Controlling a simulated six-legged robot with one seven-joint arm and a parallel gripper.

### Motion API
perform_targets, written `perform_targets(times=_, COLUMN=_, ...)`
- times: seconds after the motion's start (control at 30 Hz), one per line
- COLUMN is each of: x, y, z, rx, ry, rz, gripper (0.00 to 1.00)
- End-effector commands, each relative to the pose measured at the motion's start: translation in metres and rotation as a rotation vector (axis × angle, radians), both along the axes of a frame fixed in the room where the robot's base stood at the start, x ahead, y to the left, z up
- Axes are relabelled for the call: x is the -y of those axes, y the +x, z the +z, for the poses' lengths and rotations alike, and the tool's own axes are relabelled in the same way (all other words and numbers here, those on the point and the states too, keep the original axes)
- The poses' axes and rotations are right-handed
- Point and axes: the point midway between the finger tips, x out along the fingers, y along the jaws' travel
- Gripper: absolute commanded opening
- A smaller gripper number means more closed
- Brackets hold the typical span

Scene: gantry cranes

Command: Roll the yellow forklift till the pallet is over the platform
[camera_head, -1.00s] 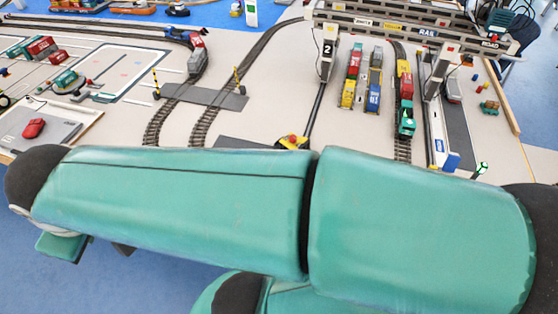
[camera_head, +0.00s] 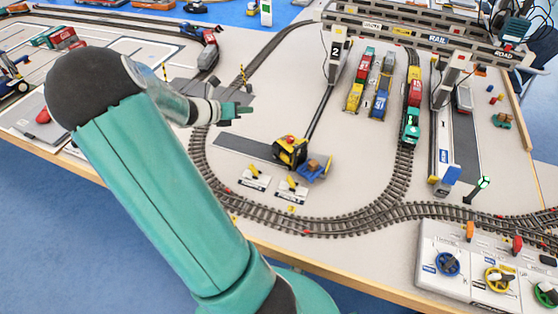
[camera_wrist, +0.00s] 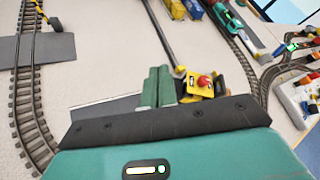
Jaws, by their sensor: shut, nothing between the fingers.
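The yellow forklift (camera_head: 289,150) with a black body and red top stands on the table near the end of a dark grey strip. It also shows in the wrist view (camera_wrist: 204,83), just right of my fingers. At its front right is a blue flat piece (camera_head: 318,174) with a brown box (camera_head: 312,164). I cannot tell which part is pallet and which is platform. My gripper (camera_head: 247,110) is shut and empty, up and left of the forklift in the head view. Its teal fingers show in the wrist view (camera_wrist: 158,86), apparently apart from the forklift.
Two small labelled plates (camera_head: 254,180) lie in front of the forklift. Curved train track (camera_head: 330,222) runs around it. A control panel (camera_head: 480,265) with coloured wheels is at front right. Gantry legs (camera_head: 334,58) and container stacks (camera_head: 370,85) stand behind.

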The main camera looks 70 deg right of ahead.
Motion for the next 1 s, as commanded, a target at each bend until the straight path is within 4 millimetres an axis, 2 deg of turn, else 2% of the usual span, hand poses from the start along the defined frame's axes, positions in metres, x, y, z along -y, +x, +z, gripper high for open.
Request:
perform_targets(times=0.03, x=0.021, y=-0.014, z=-0.008, rx=-0.13, ry=0.011, rz=0.031, gripper=0.0)
perform_targets(times=0.2, x=0.082, y=-0.052, z=-0.021, rx=-0.584, ry=0.079, rz=0.155, gripper=0.0)
perform_targets(times=0.33, x=0.116, y=-0.073, z=-0.03, rx=-0.872, ry=0.146, rz=0.228, gripper=0.0)
perform_targets(times=0.5, x=0.136, y=-0.085, z=-0.036, rx=-1.068, ry=0.198, rz=0.277, gripper=0.0)
perform_targets(times=0.67, x=0.129, y=-0.089, z=-0.036, rx=-1.096, ry=0.208, rz=0.284, gripper=0.0)
perform_targets(times=1.0, x=0.069, y=-0.103, z=-0.036, rx=-1.091, ry=0.208, rz=0.284, gripper=0.0)
